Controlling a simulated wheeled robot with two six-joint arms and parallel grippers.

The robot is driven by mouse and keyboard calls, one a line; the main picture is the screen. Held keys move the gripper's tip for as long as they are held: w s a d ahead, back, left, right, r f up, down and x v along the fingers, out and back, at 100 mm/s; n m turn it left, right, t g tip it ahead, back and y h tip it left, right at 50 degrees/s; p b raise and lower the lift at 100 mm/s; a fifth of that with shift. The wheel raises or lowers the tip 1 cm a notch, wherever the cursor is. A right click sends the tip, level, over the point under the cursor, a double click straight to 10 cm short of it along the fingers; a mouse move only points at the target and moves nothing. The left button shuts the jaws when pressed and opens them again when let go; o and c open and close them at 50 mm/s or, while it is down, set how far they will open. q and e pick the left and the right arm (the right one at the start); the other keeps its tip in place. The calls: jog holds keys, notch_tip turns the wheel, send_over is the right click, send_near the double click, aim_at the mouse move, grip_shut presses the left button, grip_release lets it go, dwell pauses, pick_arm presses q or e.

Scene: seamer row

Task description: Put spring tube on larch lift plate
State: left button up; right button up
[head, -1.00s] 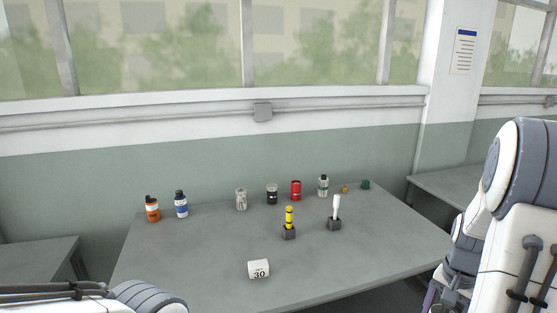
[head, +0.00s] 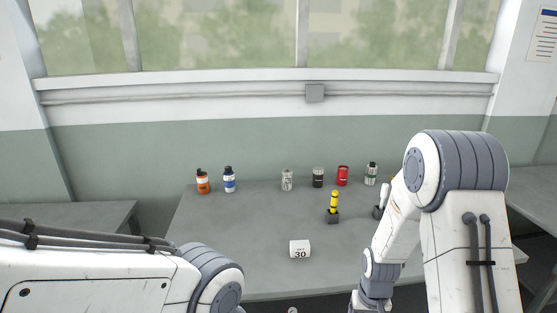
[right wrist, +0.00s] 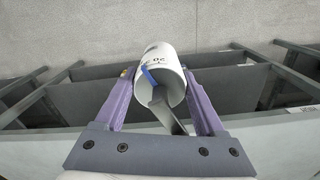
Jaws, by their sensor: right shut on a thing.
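My right gripper (right wrist: 157,85) has purple fingers and is shut on a white tube (right wrist: 160,58) in the right wrist view. The tube has dark print on its side, and its open end faces the camera. Something blue and something grey show in its mouth. In the head view my right arm comes down at the right, and its gripper is not clearly seen. My left arm shows at lower left, with its gripper out of view. I cannot pick out a larch lift plate by any readable name. A white block marked 30 (head: 300,249) sits on the table.
On the grey table (head: 240,250) stand an orange bottle (head: 203,182), a blue-labelled bottle (head: 229,180), a clear jar (head: 287,180), a black jar (head: 318,178), a red can (head: 342,176), a green-banded jar (head: 371,174) and a yellow tool in a dark holder (head: 333,217). The table's front left is clear.

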jog(key=shift+s+a+f+n, duration=0.15)
jog(key=shift+a+f+n, duration=0.25)
jog(key=shift+a, duration=0.4)
jog(key=shift+s+a+f+n, duration=0.1)
jog(key=shift+a+f+n, duration=0.25)
jog(key=shift+a, duration=0.45)
